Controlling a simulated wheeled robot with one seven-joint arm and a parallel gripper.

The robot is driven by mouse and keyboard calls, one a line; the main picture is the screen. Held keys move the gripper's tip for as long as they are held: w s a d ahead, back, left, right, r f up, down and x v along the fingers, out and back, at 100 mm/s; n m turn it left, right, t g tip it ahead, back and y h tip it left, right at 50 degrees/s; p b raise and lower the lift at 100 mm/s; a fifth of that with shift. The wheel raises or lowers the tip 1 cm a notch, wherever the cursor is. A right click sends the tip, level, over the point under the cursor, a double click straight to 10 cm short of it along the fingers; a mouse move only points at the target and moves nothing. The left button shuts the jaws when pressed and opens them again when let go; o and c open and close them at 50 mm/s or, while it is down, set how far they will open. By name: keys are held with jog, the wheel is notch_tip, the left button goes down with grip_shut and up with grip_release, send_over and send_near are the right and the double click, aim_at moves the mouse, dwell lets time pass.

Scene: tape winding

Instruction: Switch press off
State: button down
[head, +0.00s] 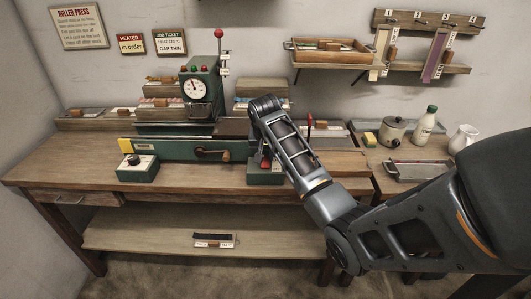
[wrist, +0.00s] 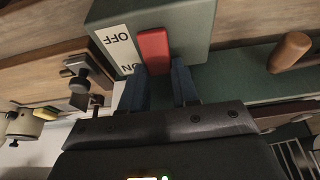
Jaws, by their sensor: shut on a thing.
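The green switch box (head: 265,179) stands at the front of the bench, right of the crank, and partly behind my arm in the head view. In the wrist view its green body (wrist: 195,25) carries a white plate (wrist: 118,40) marked OFF and ON. A red switch lever (wrist: 153,46) sits beside that plate. My gripper (wrist: 159,76) is shut on the red lever, one dark finger on each side of its near end. The fingers hide that end, and I cannot tell for certain which way the lever is set. The green press (head: 203,90) with its round gauge stands behind.
A wooden crank handle (head: 213,154) is close left of the switch box; it also shows in the wrist view (wrist: 289,52). A small green box with a dial (head: 138,168) stands further left. A red-topped lever (head: 309,122) rises just right of my arm.

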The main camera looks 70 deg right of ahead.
aim_at(265, 165)
jog(key=c, duration=0.8)
grip_release()
jog(key=shift+c, duration=0.2)
jog(key=v, duration=0.7)
jog(key=shift+a+r+b, duration=0.15)
jog(key=shift+r+b, duration=0.15)
jog(key=shift+r, duration=0.05)
